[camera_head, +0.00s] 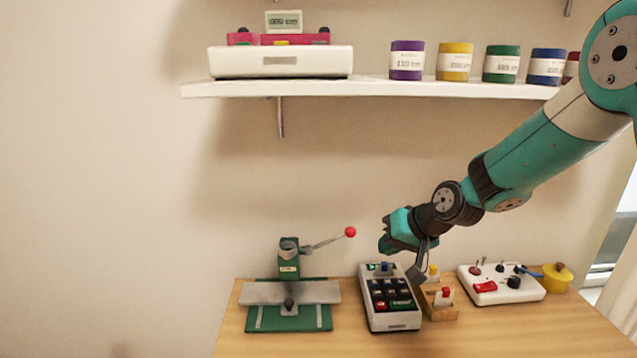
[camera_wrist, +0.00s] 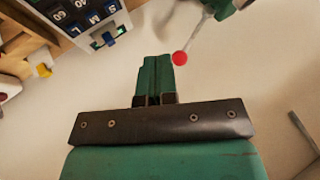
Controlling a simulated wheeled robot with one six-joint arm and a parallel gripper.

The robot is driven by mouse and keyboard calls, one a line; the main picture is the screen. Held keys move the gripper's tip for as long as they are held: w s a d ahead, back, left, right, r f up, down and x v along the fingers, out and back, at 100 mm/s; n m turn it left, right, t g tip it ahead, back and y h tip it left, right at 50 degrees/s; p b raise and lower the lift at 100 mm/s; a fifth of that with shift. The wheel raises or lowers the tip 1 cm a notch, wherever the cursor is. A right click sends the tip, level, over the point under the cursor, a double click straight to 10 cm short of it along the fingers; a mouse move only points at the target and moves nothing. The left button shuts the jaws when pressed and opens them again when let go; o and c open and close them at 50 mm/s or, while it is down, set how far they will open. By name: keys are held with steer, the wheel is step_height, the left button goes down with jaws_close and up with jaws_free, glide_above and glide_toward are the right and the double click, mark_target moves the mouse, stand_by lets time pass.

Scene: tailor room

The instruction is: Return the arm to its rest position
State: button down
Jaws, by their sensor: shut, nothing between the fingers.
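My arm reaches in from the upper right in the head view. My gripper (camera_head: 386,243) is in the air above the wooden table, over the back of the keypad device (camera_head: 391,318) and right of the lever press (camera_head: 289,263). In the wrist view my gripper's two green fingers (camera_wrist: 157,62) are together with nothing between them. The press's red lever ball (camera_wrist: 179,58) appears near the fingertips there; in the head view the red ball (camera_head: 350,232) is a little left of my gripper.
The wooden table (camera_head: 455,340) also holds a small wooden holder (camera_head: 441,312), a white control box (camera_head: 500,291) and a yellow pot (camera_head: 556,278). Above is a white shelf (camera_head: 370,88) with a scale-like device (camera_head: 280,62) and several coloured spools (camera_head: 455,62). The wall at left is bare.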

steer(key=s+a+r+n+g, duration=0.2)
steer(key=s+r, duration=0.2)
steer(key=s, duration=0.4)
steer(key=s+a+r+n+g, duration=0.1)
steer(key=s+a+r+n, duration=0.1)
steer(key=s+r, duration=0.5)
steer(key=s+d+n+g+h, duration=0.1)
steer(key=s+d+n+g, duration=0.1)
steer(key=s, duration=1.6)
steer(key=shift+s+n+g+h, duration=0.2)
steer(key=shift+n+g+h, duration=0.1)
steer(key=shift+n+g, duration=0.15)
